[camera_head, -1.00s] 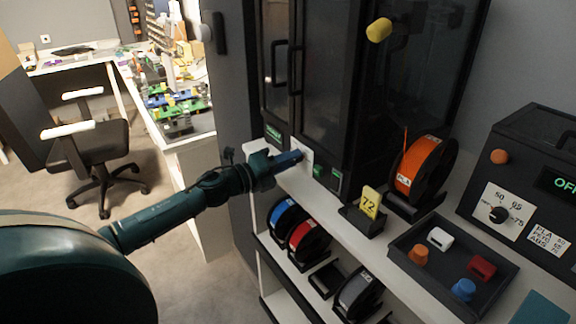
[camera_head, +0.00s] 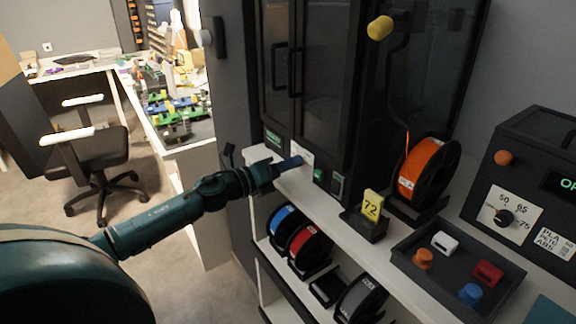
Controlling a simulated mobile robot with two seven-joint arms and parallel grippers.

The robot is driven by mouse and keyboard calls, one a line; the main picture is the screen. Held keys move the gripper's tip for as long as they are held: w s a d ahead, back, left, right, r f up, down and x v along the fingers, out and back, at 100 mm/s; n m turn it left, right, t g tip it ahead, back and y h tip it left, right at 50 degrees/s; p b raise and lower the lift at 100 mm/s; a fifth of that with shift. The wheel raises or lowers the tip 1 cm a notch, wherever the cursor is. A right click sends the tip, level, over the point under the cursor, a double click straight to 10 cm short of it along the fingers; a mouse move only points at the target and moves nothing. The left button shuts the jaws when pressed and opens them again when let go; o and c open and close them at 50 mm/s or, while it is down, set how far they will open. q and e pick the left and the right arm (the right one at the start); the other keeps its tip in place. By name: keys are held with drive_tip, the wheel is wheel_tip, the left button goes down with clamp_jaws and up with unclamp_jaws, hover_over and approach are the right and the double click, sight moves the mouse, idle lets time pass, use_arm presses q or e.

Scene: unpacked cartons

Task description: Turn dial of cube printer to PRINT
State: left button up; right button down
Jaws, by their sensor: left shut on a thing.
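The cube printer (camera_head: 330,95) is a tall black cabinet with glass doors on a white shelf. A small white dial plate (camera_head: 306,150) is on its lower front. My right gripper is not in view.
A green display (camera_head: 273,138) and a green button (camera_head: 319,175) flank the dial plate. A yellow 72 tag (camera_head: 372,204), an orange spool (camera_head: 420,170) and a tray (camera_head: 408,277) of coloured caps stand to the right.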

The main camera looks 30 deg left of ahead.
use_arm(q)
drive_tip(key=o, duration=1)
drive_tip(key=shift+s+a+f, duration=0.15)
drive_tip(key=shift+s+a, duration=0.1)
drive_tip(key=shift+s, duration=0.35)
drive_tip(key=b+v, duration=0.1)
drive_tip(key=v, duration=1.1)
drive_tip(key=shift+w+d, duration=0.1)
